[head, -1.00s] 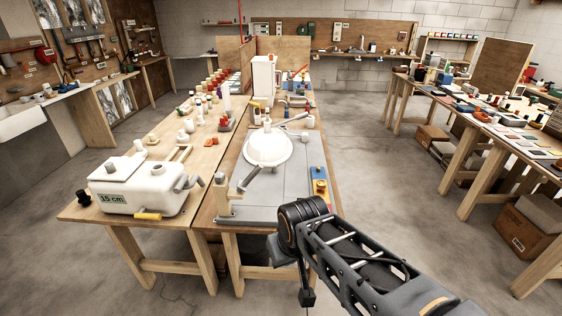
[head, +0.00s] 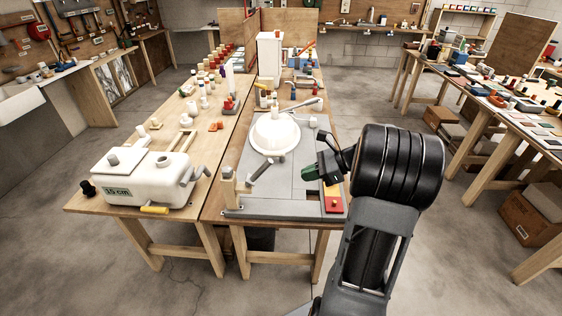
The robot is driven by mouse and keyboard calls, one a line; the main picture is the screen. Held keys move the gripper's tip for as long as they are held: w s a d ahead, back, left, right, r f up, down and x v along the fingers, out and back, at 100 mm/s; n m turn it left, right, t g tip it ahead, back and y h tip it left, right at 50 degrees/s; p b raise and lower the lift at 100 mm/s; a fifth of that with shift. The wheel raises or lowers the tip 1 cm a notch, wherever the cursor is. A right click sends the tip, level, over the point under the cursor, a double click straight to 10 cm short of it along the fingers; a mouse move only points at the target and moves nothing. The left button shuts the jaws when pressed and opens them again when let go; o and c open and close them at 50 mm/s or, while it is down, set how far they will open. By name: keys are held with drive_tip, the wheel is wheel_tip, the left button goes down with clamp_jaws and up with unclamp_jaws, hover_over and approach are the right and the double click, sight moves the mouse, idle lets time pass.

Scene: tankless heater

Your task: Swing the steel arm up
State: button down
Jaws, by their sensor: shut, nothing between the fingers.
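A white dome (head: 275,134) sits on a grey board on the near end of the middle bench. A short dark grey bar (head: 262,172) slants below the dome, and a pale grey arm (head: 303,106) slants at its upper right. I cannot tell for sure which is the steel arm. My arm hides part of the board's right edge.
A white tank marked 15 cm (head: 133,181) stands on the left bench. A pale post (head: 228,184) rises at the board's left corner, and a red block (head: 333,203) is at its right. A white box (head: 270,55) and several small items stand behind the dome.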

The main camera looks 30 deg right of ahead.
drive_tip(key=d+m+t, duration=0.2)
drive_tip(key=d+m, duration=0.1)
drive_tip(key=d, duration=0.1)
drive_tip(key=p, duration=0.3)
approach(258, 172)
drive_tip(key=w+f, duration=0.1)
drive_tip(key=shift+w+a+r, duration=0.1)
drive_tip(key=shift+w+a, duration=0.4)
drive_tip(key=shift+w, duration=0.05)
drive_tip(key=shift+r, duration=0.1)
